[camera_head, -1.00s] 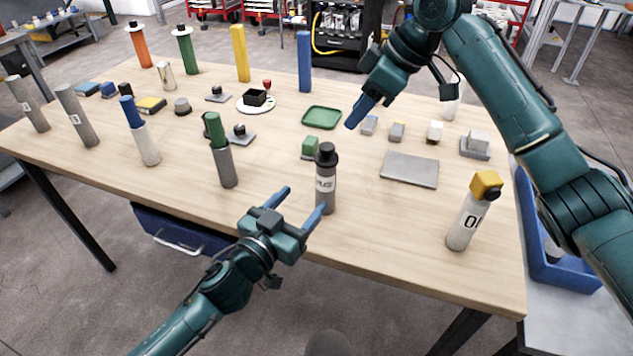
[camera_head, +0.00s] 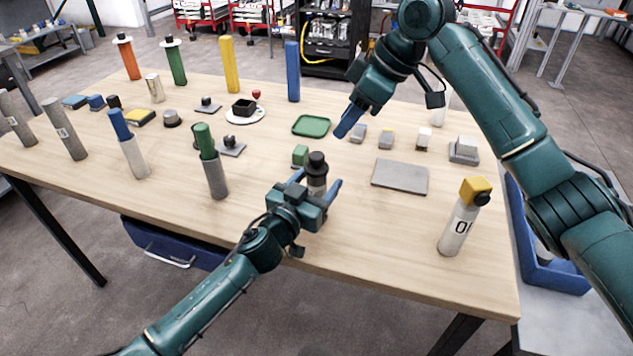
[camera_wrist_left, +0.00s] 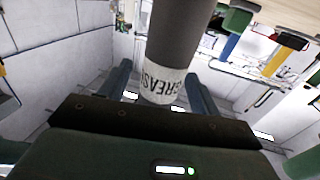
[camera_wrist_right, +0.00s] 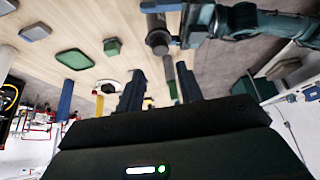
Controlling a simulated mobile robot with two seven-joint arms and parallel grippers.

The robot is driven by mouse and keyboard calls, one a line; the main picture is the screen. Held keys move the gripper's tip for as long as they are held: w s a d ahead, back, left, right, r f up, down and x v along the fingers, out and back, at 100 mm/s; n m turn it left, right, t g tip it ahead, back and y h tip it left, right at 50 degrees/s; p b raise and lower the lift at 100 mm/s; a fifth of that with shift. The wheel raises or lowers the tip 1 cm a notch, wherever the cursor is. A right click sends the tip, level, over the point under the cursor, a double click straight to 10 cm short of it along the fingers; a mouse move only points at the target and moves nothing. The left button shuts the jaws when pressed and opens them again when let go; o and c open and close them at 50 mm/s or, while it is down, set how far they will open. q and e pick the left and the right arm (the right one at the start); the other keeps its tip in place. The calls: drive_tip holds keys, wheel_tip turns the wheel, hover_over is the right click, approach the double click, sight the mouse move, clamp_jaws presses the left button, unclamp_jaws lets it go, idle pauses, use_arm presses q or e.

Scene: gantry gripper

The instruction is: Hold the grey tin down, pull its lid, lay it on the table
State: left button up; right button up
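The grey tin (camera_head: 317,184) stands upright near the table's front edge, with a dark lid (camera_head: 316,160) and a white band. In the left wrist view the band of the tin (camera_wrist_left: 158,84) reads GREASE. My left gripper (camera_head: 318,182) is open with a finger on either side of the tin; gaps show in the left wrist view. Its body hides the tin's lower part in the head view. My right gripper (camera_head: 347,124) is up behind and right of the tin, apart from it. Its fingers (camera_wrist_right: 158,88) are open and empty in the right wrist view.
A flat grey plate (camera_head: 400,177) lies right of the tin. A white bottle with a yellow top (camera_head: 462,220) stands at the front right. A green-topped grey cylinder (camera_head: 214,175) stands to the left, a green block (camera_head: 300,154) just behind. Bare table (camera_head: 365,235) lies in front right.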

sight(317, 155)
use_arm(q)
drive_tip(key=c, duration=1)
use_arm(e)
drive_tip(key=o, duration=0.3)
drive_tip(key=shift+s+a+m, duration=0.1)
drive_tip(key=shift+a+m, duration=0.1)
drive_tip(key=shift+m, duration=0.1)
drive_tip(key=o, duration=0.5)
drive_tip(key=m, duration=0.1)
drive_tip(key=a+m+h, duration=0.1)
drive_tip(key=s+m+t+h, duration=0.1)
drive_tip(key=shift+a+r+m, duration=0.25)
drive_tip(key=shift+a+m, duration=0.05)
drive_tip(key=shift+c, duration=0.2)
drive_tip(key=w+a+f+m, duration=0.1)
drive_tip(key=f, duration=0.2)
drive_tip(key=w+a+f+m+h, duration=0.1)
drive_tip(key=f+m, duration=0.1)
drive_tip(key=f, duration=0.1)
drive_tip(key=w+a+f+m+t, duration=0.1)
drive_tip(key=f, duration=0.3)
drive_tip(key=shift+a+m+h, duration=0.25)
drive_tip(key=shift+m+h, duration=0.05)
drive_tip(key=shift+m, duration=0.1)
drive_tip(key=c, duration=1)
drive_tip(key=shift+r, duration=1.55)
drive_tip(key=shift+c, duration=0.2)
drive_tip(key=shift+r, duration=0.15)
